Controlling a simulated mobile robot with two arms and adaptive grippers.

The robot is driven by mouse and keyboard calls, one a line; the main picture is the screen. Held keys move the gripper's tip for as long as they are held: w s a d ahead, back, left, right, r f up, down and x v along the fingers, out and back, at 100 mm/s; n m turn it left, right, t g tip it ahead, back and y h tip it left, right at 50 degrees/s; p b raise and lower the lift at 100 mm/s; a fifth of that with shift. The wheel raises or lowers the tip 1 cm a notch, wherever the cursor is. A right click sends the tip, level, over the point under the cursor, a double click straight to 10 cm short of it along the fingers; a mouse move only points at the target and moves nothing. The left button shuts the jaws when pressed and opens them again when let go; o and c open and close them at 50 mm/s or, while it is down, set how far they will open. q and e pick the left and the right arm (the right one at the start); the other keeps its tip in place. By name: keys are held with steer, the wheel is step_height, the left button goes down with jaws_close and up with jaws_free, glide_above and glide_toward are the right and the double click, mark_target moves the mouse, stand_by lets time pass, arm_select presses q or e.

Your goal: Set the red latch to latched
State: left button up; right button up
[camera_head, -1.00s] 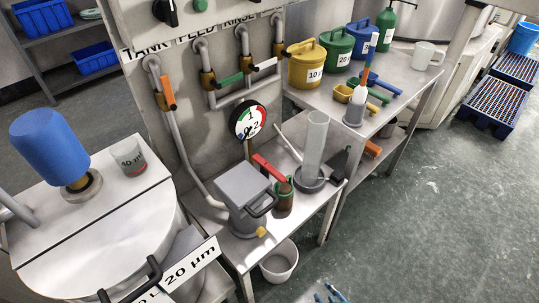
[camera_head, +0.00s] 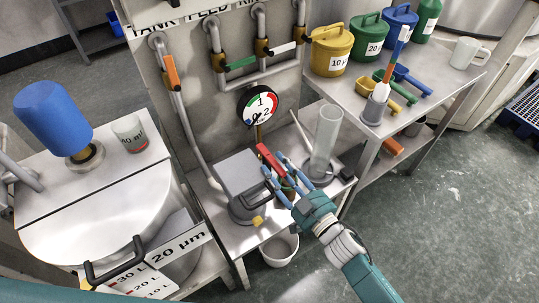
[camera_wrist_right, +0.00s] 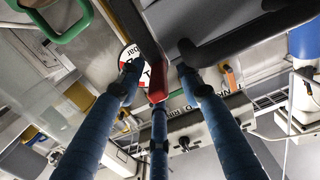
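The red latch (camera_head: 268,158) is a slim red bar beside a grey box (camera_head: 238,178) with a black handle on the low steel table. In the right wrist view, the red latch (camera_wrist_right: 127,22) runs down from the top, with its broad red end between my fingers. My right gripper (camera_head: 277,171) has its blue fingers spread around the near end of the latch; it also shows in the right wrist view (camera_wrist_right: 158,85). I cannot tell whether a finger touches it. The fingers partly hide the latch and a dark jar behind them. My left gripper is not in view.
A clear cylinder (camera_head: 326,140) stands close to the right of my gripper. A round gauge (camera_head: 262,107) is behind the latch. A white bucket (camera_head: 280,249) is on the floor below. The steel drum (camera_head: 110,215) is at left.

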mark_target(269, 156)
steer(key=shift+x, duration=2.35)
steer(key=shift+d, duration=0.1)
steer(key=shift+c, duration=0.2)
jaws_close()
